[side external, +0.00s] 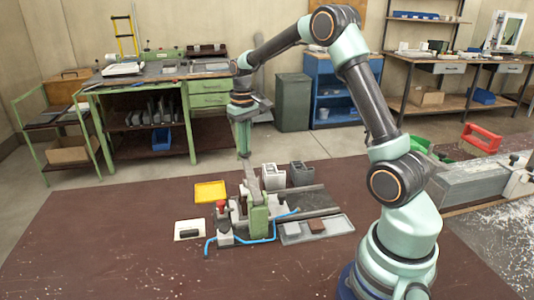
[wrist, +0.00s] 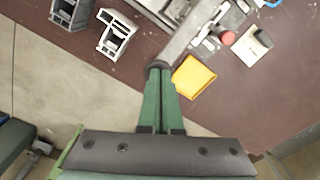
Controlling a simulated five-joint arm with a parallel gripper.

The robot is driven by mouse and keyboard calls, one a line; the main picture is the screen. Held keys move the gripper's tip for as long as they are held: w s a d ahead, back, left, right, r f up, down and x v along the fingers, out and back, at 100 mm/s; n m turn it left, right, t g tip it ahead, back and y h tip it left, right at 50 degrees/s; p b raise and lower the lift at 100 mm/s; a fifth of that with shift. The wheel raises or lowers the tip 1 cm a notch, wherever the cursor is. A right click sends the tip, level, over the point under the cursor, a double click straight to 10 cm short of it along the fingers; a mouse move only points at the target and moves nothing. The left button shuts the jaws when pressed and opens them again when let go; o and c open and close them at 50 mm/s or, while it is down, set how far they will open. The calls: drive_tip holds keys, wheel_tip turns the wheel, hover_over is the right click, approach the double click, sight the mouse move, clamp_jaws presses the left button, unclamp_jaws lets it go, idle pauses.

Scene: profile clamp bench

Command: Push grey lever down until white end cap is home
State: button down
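The grey lever (side external: 250,176) stands steeply up from the green clamp (side external: 259,217) on the bench. In the wrist view the lever (wrist: 188,36) is a long grey bar ending in a dark round tip beside my fingertips. My gripper (side external: 244,154) points down at the lever's upper end. Its green fingers (wrist: 159,70) lie together and look shut, at or just above the tip; I cannot tell whether they touch it. I cannot pick out the white end cap with certainty among the small pale parts around the clamp.
A yellow tray (side external: 210,191) and a white card (side external: 188,229) lie left of the clamp. A white profile block (side external: 273,177) and a grey one (side external: 301,174) stand behind it. A red knob (side external: 220,206) and a blue hose (side external: 252,240) are close by. The brown bench (side external: 110,240) is clear at left.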

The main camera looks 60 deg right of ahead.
drive_tip(key=shift+r, duration=0.1)
wheel_tip(320, 180, up, 8)
drive_tip(key=shift+r, duration=0.2)
idle(1.0)
drive_tip(key=s+a+r+n+t, duration=0.1)
drive_tip(key=s+a+r+t, duration=0.2)
drive_tip(key=s+a+r, duration=0.35)
drive_tip(key=s+a+f+n+t, duration=0.2)
drive_tip(key=s+a+f, duration=0.2)
drive_tip(key=s+a, duration=0.5)
drive_tip(key=shift+s+a+f+t, duration=0.25)
drive_tip(key=shift+s+a+t, duration=0.1)
drive_tip(key=shift+a, duration=0.1)
idle(0.9)
